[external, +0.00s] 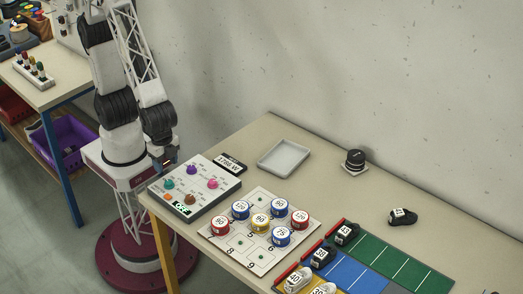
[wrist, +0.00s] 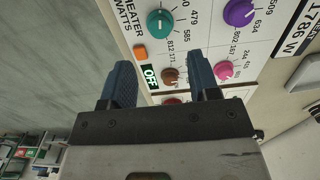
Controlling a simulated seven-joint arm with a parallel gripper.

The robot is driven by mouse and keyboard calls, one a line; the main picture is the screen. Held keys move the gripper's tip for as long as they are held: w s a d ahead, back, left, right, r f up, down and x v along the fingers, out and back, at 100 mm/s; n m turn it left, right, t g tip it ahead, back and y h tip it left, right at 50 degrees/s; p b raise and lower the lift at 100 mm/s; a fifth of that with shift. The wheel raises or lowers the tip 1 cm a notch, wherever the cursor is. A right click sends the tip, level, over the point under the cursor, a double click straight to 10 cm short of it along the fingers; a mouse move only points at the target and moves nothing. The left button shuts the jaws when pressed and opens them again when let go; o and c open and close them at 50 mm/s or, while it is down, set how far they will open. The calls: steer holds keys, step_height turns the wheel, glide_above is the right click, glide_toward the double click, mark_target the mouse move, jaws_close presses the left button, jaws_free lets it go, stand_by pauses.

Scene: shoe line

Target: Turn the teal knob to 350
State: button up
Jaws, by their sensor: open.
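The teal knob (wrist: 160,22) is at the top of the wrist view, on a white control panel (external: 210,201), beside printing that reads "heater watts". In the external view the teal knob (external: 168,184) is near the panel's left edge. Numbers including 479 and 585 are printed around it; its exact setting is too small to read. My gripper (wrist: 163,72) is open and empty. In the wrist view its fingers lie below the teal knob, apart from it, with the brown knob (wrist: 169,76) showing between them. In the external view my gripper (external: 166,161) is by the panel's upper left.
Purple (wrist: 238,12) and pink (wrist: 223,70) knobs sit close to the right. An orange button (wrist: 140,52) and a display reading OFF (wrist: 150,77) are nearby. A display reading 1786 W (external: 229,163) stands behind the panel. A board with numbered discs (external: 212,240) is to the right.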

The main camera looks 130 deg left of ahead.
mark_target(169, 182)
steer(key=shift+f, duration=3.65)
steer(key=c, duration=0.9)
